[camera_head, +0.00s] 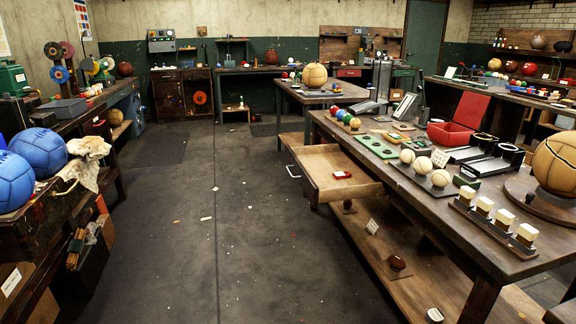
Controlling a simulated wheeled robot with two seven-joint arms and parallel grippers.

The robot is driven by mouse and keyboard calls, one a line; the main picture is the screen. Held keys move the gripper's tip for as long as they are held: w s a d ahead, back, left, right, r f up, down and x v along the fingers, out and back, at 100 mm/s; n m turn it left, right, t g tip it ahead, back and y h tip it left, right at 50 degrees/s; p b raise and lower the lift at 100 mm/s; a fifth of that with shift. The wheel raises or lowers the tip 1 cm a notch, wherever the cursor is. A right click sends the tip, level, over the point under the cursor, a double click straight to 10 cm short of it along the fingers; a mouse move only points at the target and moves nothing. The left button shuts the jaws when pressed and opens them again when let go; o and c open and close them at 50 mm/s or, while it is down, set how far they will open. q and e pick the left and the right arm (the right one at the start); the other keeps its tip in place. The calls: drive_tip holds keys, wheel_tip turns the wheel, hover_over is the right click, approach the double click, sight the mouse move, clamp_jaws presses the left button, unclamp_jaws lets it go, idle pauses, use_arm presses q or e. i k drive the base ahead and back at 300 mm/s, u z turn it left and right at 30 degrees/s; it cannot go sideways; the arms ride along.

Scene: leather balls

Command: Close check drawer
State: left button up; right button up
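An open wooden drawer (320,165) sticks out to the left from the long dark workbench (440,215) on the right side. Its inside is pale wood. A small red item (342,174) with a light top lies on the drawer floor. A metal handle (293,171) shows at the drawer's outer front. Neither of my grippers is in view, and nothing of mine touches the drawer.
Balls, trays and a red open box (459,121) cover the workbench top. A low shelf (402,279) runs beneath it. Blue balls (38,151) sit on the left bench. The dark floor (231,228) between is open, with small scraps.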

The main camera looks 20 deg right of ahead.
sight(314, 167)
drive_tip(key=z, duration=0.2)
drive_tip(key=i, duration=1.1)
drive_tip(key=z, duration=0.6)
drive_tip(key=i, duration=0.7)
drive_tip(key=z, duration=0.6)
drive_tip(key=i, duration=0.45)
